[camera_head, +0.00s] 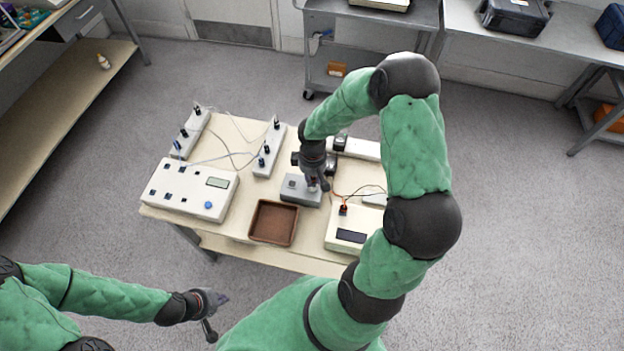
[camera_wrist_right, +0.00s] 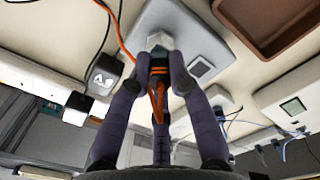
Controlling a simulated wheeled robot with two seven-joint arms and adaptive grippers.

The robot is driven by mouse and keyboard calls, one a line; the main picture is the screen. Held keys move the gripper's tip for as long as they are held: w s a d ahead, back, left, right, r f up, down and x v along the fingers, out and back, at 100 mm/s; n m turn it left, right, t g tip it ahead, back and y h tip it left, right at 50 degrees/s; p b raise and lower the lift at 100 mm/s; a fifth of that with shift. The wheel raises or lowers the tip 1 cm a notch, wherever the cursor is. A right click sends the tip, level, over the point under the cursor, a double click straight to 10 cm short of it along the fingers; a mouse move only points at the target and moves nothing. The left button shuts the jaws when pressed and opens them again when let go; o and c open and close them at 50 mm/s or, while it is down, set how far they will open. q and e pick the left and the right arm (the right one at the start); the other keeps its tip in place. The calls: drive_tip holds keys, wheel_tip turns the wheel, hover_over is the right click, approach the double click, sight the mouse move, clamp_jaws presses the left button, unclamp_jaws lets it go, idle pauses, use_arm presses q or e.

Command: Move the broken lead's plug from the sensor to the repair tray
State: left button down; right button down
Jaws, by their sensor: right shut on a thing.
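The sensor is a grey block (camera_head: 296,193) in the middle of the table; it also shows in the right wrist view (camera_wrist_right: 200,35). My right gripper (camera_head: 317,186) is over its right part, fingers pointing down. In the right wrist view my right gripper (camera_wrist_right: 160,75) is shut on a dark plug (camera_wrist_right: 158,82) with orange bands and an orange lead. The plug's tip is at a white socket on the block; whether it is seated, I cannot tell. The brown repair tray (camera_head: 259,237) lies front-left of the sensor and looks empty. My left gripper (camera_head: 215,312) is open and empty, off the table's front.
A white panel (camera_head: 190,189) with a small display and blue knob lies left. Two white strips with dark plugs and thin leads lie behind it. A cream meter (camera_head: 352,225) with an orange plug stands right of the tray. Black adapters are near my right gripper.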

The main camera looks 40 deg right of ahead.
drive_tip(key=shift+n+p, duration=1.8)
drive_tip(key=shift+n, duration=1.4)
drive_tip(key=shift+r+p, duration=0.6)
drive_tip(key=shift+r, duration=0.25)
idle(1.4)
drive_tip(key=shift+r+p, duration=1.3)
drive_tip(key=shift+r, duration=0.4)
drive_tip(key=shift+a+f, duration=0.1)
drive_tip(key=shift+f, duration=0.05)
